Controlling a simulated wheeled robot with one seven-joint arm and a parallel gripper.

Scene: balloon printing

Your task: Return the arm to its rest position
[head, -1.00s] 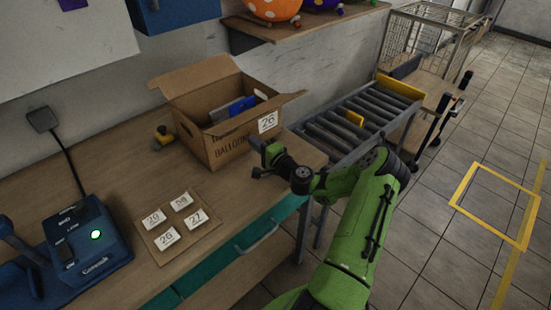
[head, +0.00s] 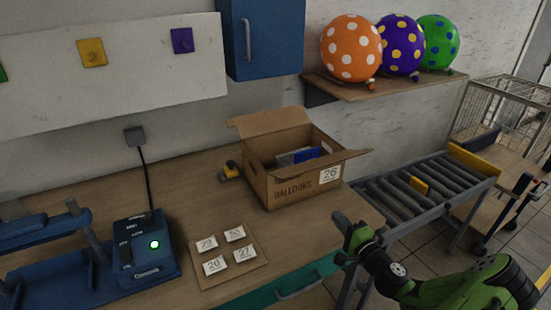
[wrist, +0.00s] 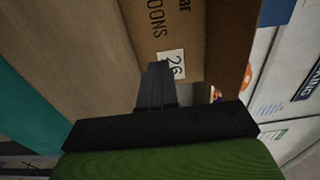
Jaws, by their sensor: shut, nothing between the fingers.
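My green arm (head: 470,285) reaches in from the lower right of the head view. Its dark gripper (head: 343,222) is beside the table's right end, in front of the cardboard box, and holds nothing. In the wrist view the fingers of my gripper (wrist: 155,85) are together, pointing towards the box side with the "26" label. The open cardboard box (head: 285,190) stands on the table with blue and white items inside; its side also shows in the wrist view (wrist: 155,30). I cannot tell the exact gap between fingers and box.
A board with several number cards (head: 255,262) lies on the wooden table (head: 190,185). A blue device with a lit green button (head: 148,262) stands left. A roller conveyor (head: 405,205) is at right. Three dotted balloons (head: 352,50) sit on a wall shelf (head: 405,88).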

